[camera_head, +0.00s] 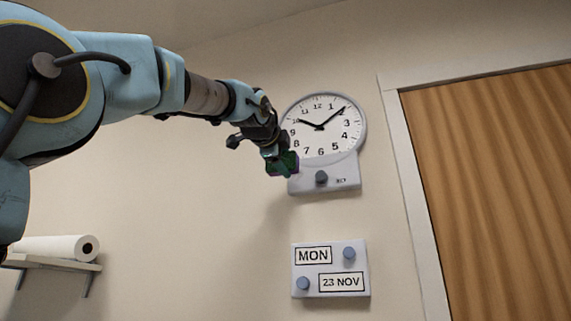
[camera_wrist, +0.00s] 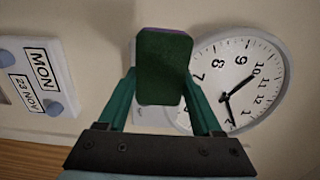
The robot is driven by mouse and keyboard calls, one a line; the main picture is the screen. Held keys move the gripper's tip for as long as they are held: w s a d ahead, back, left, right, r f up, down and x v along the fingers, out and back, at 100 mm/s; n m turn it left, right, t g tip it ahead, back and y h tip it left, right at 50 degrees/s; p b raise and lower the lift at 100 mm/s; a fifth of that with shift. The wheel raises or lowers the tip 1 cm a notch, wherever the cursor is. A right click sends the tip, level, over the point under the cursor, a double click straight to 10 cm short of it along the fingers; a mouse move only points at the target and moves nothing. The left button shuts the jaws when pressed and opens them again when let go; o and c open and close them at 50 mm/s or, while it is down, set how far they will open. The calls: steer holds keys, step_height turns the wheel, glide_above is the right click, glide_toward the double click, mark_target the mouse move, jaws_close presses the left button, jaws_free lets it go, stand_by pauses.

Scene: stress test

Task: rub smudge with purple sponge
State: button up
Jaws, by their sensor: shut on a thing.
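My gripper (camera_head: 275,152) is shut on the sponge (camera_head: 284,166), which shows a dark green face with purple along its edge. In the wrist view the sponge (camera_wrist: 163,68) sits between the two green fingers of my gripper (camera_wrist: 163,88). In the head view the sponge overlaps the lower left of the wall clock (camera_head: 335,135), near its grey set panel (camera_head: 345,176). I cannot tell whether the sponge touches the clock or wall. I cannot make out a smudge in either view; the sponge may hide part of the clock or panel.
A calendar plate (camera_head: 331,281) reading MON and 23 NOV, with two knobs, is on the wall below the clock. A wooden door (camera_head: 490,180) in a white frame stands at the right. A paper roll (camera_head: 60,248) lies on a shelf (camera_head: 55,264) at lower left.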

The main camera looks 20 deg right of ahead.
steer(key=shift+b+v, duration=0.55)
steer(key=shift+v, duration=0.95)
